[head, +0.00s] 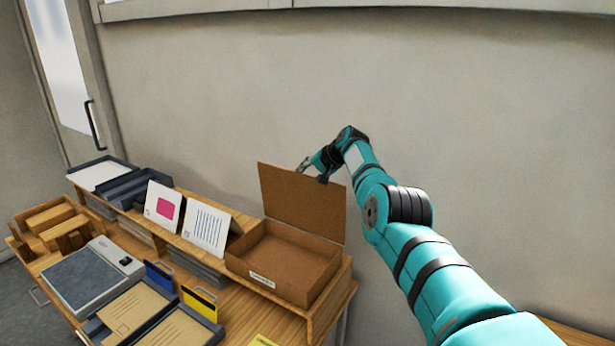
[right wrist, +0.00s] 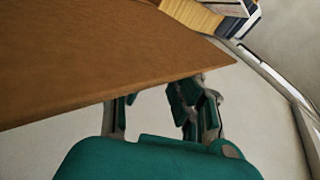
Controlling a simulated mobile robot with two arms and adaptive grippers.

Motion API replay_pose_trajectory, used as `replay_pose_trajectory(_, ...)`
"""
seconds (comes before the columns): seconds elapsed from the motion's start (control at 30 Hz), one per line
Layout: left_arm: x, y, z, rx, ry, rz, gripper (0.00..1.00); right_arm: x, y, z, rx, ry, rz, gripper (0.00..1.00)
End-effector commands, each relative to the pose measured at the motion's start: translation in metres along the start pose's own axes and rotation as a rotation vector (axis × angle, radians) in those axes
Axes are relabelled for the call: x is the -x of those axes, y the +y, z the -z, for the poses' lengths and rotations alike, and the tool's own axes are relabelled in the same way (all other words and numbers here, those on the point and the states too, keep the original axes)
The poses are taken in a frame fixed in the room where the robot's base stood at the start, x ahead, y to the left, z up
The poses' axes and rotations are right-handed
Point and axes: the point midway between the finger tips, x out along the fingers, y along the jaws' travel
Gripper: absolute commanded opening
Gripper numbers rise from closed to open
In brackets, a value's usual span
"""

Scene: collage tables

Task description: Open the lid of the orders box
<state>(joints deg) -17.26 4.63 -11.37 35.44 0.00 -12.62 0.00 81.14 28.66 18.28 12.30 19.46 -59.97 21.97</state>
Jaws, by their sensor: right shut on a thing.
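The orders box (head: 262,279) is a brown cardboard box with a small white label on its front, standing at the right end of the raised shelf. Its lid (head: 299,205) stands up at the back of the box, nearly upright, and the inside shows open and looks empty. My right gripper (head: 312,172) is at the lid's top edge, shut on it. In the right wrist view the lid (right wrist: 95,55) is a broad brown sheet running in between the fingers of the gripper (right wrist: 162,105). My left gripper is not in view.
Two standing cards (head: 206,229) are left of the box on the shelf, with dark trays (head: 133,187) beyond. Below are a grey scale (head: 83,277) and trays with envelopes (head: 134,310). The wall (head: 450,110) rises close behind.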

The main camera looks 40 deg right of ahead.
Motion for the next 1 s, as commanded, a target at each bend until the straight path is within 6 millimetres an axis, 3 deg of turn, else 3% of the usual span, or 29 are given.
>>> replay_pose_trajectory(0.03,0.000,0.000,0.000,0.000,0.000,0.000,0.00,-0.002,0.001,-0.003,-0.002,-0.008,-0.004,0.29)
replay_pose_trajectory(0.2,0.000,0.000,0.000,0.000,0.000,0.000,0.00,-0.002,0.001,-0.003,-0.001,-0.007,-0.003,0.48)
replay_pose_trajectory(0.67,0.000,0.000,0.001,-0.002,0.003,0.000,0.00,0.005,0.001,0.001,-0.001,-0.002,-0.002,0.48)
replay_pose_trajectory(1.0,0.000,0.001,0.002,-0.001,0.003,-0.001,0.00,0.040,0.001,0.000,0.000,-0.001,-0.001,0.48)
